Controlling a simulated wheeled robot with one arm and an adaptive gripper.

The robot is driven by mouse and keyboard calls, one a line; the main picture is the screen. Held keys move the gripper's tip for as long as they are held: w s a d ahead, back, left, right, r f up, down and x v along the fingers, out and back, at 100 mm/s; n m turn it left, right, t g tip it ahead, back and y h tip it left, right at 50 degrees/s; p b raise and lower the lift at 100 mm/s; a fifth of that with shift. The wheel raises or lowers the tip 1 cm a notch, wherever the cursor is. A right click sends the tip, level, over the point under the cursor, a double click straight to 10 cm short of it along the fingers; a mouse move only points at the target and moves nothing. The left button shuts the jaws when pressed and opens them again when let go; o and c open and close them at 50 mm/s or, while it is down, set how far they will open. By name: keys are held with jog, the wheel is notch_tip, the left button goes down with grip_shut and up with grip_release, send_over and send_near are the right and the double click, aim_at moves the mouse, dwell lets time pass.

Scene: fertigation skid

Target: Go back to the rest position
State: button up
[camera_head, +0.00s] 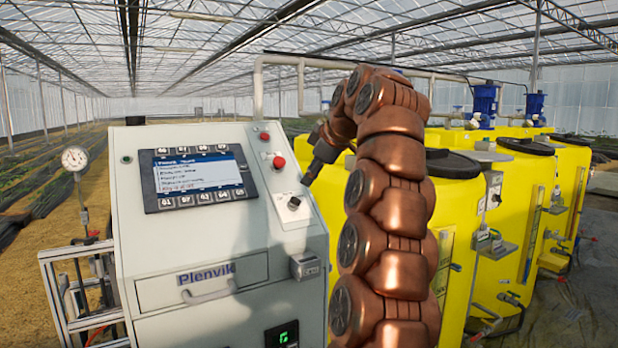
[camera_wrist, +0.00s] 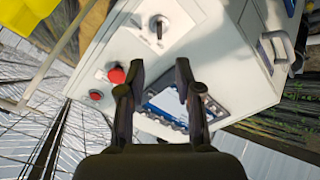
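My gripper (camera_head: 309,174) is at the end of my bent copper-coloured arm, in front of the grey control cabinet (camera_head: 228,240). It points down and left toward the cabinet's sloped face, just above and right of the black rotary switch (camera_head: 294,203). In the wrist view the two dark fingers of my gripper (camera_wrist: 159,75) stand apart with nothing held between them. The rotary switch (camera_wrist: 159,27) shows beyond the fingertips, apart from them. A red button (camera_wrist: 116,74) lies close beside the left finger in the picture. I cannot tell the exact gap to the panel.
The cabinet carries a display (camera_head: 197,175), a larger red button (camera_head: 279,161) and a drawer handle (camera_head: 210,292). A pressure gauge (camera_head: 74,158) stands on the left. Yellow tanks (camera_head: 470,225) with blue dosing motors (camera_head: 485,101) stand close on the right, behind my arm.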

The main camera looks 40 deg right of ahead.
jog(key=shift+a+r, duration=0.1)
jog(key=shift+a, duration=0.05)
dwell(0.5)
jog(key=s+a+f+m+g+y+p, duration=0.1)
jog(key=s+a+f+g, duration=0.1)
jog(key=s+a+f, duration=0.45)
jog(key=s+a+f+m+g, duration=0.1)
jog(key=a+f+g, duration=0.15)
jog(key=a, duration=0.65)
jog(key=s+a+f+m+g+y+p, duration=0.1)
jog(key=s+a+f, duration=0.35)
jog(key=a, duration=0.25)
jog(key=s+a+f+m+g+p, duration=0.1)
jog(key=s+a+f+m+g, duration=0.1)
jog(key=s+f, duration=0.8)
jog(key=s+a+f+m+g+h+p, duration=0.1)
jog(key=s+a+f+m+g, duration=0.2)
jog(key=s+f, duration=0.7)
jog(key=s, duration=0.7)
jog(key=shift+s+h, duration=0.3)
jog(key=shift+d+m, duration=0.15)
jog(key=shift+m, duration=0.15)
